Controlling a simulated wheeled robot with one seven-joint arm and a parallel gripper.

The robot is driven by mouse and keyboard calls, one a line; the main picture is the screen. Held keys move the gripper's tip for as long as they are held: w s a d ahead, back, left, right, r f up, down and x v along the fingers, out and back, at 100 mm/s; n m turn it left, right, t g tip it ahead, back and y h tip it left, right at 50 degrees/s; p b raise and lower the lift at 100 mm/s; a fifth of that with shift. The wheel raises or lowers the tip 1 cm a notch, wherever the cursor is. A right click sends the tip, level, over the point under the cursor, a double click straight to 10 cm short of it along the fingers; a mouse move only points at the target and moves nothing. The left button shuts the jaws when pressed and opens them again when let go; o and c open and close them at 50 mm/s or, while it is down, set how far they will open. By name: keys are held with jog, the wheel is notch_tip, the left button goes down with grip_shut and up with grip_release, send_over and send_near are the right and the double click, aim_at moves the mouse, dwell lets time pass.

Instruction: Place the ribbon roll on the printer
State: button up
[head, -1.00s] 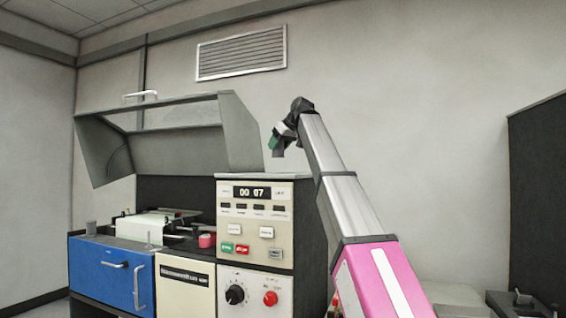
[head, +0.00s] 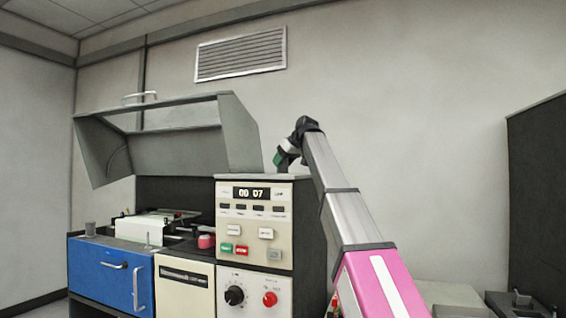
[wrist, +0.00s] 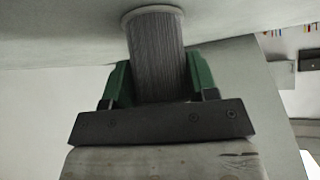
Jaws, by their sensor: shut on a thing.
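In the wrist view, my gripper (wrist: 158,85) is shut on the ribbon roll (wrist: 156,55), a dark grey ribbed cylinder with a pale flange at its far end. The green fingers press on both sides of it. In the head view, my gripper (head: 280,160) is small, beside the upper right of the printer (head: 255,215), and the roll in it is hard to make out. The printer has a raised grey lid (head: 165,145), a control panel reading 00 07, and a blue front drawer (head: 112,272). Its open bay lies left of the panel.
The raised lid stands over the bay, to the left of my gripper. A small reddish item (head: 206,241) sits in the bay beside the panel. A wall vent (head: 241,54) is above. A dark cabinet (head: 538,190) stands at the far right.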

jog(key=o, duration=1)
jog(key=shift+f, duration=0.1)
jog(key=shift+o, duration=0.2)
jog(key=shift+r, duration=0.25)
jog(key=v, duration=1.1)
jog(key=shift+s+d+r, duration=0.15)
jog(key=shift+d+r, duration=0.1)
jog(key=shift+r, duration=0.05)
